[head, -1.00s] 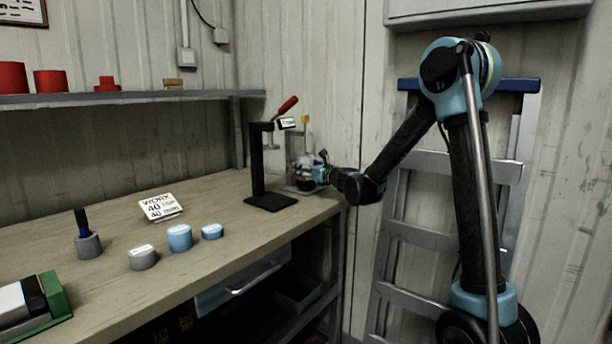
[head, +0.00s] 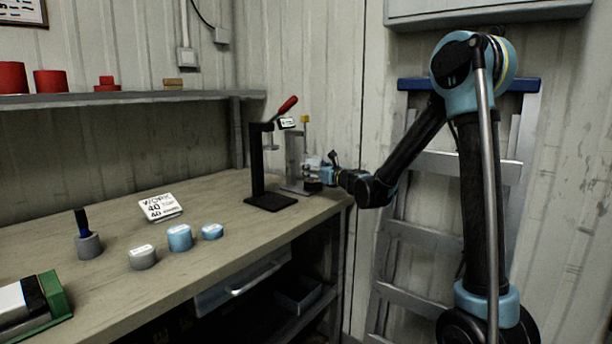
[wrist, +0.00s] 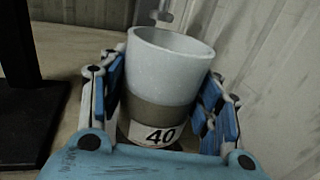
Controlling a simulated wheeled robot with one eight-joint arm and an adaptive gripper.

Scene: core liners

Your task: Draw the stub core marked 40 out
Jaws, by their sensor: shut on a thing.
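In the wrist view, a pale grey hollow cylinder (wrist: 170,65) with a darker band and a white label reading 40 (wrist: 160,135) stands upright between my finger pads. My gripper (wrist: 165,100) is shut on it, with a blue-padded finger on each side. In the head view, my gripper (head: 314,176) is at the bench's far right corner, beside a grey stand (head: 294,160) with a yellow top. The held piece is small there and mostly hidden by the fingers. I cannot tell whether its underside touches anything.
A black press (head: 257,165) with a red handle stands left of my gripper. A work card (head: 160,207), a grey cup (head: 142,258), two blue cups (head: 180,238) and a grey holder with a dark rod (head: 89,246) are on the bench. A ladder (head: 420,240) leans behind my arm.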

